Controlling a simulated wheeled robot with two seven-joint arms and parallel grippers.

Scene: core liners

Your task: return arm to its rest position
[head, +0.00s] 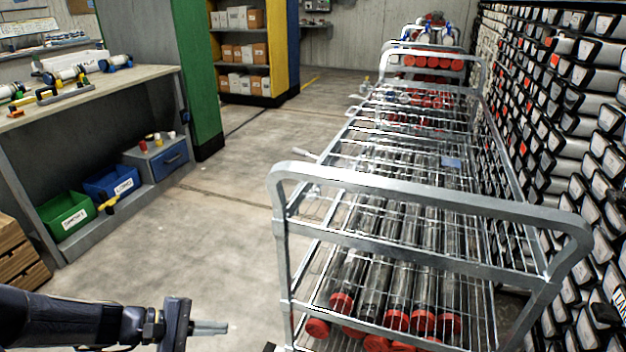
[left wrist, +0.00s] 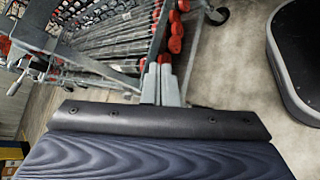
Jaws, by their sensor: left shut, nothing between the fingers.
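My left arm comes in at the bottom left of the head view. My left gripper (head: 222,327) is shut and empty, held out to the left of the wire-shelf cart, apart from it. In the left wrist view, the closed fingers (left wrist: 161,84) show with nothing between them, and the cart's shelf and tubes are beyond. My right gripper is not in view.
The metal cart (head: 430,198) holds clear core liners with red caps (head: 397,320). A liner rack wall (head: 570,130) stands at the right. A workbench (head: 95,92) with green (head: 64,215) and blue bins (head: 112,183) is at left. The floor (head: 215,245) between is clear.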

